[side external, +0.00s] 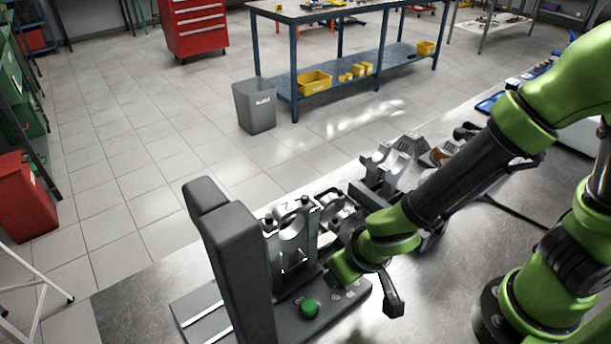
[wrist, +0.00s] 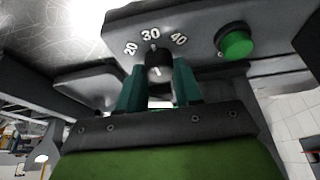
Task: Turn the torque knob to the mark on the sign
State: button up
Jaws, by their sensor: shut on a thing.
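The torque knob (wrist: 157,69) is small and dark, with a white line on it, on a grey panel (wrist: 195,20). The numbers 20, 30 and 40 are printed around it. The knob's white line appears to point near 30. My gripper (wrist: 158,88) has its green fingers on both sides of the knob and is shut on it. In the side view my gripper (side external: 345,268) is low over the panel (side external: 283,325) and hides the knob; part of the printed scale shows beside it. I cannot make out a readable target sign.
A green button (side external: 309,308) is on the same panel. A dark upright column (side external: 240,265) stands left of my gripper. A metal fixture with a small white label (side external: 290,207) stands behind. More metal parts (side external: 390,170) lie farther back on the bench.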

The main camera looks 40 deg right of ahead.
jog(key=shift+m, duration=0.3)
jog(key=o, duration=1)
jog(key=v, duration=1.6)
jog(key=shift+s+a+r, duration=0.1)
jog(key=shift+a+r, duration=0.05)
jog(key=shift+r, duration=0.25)
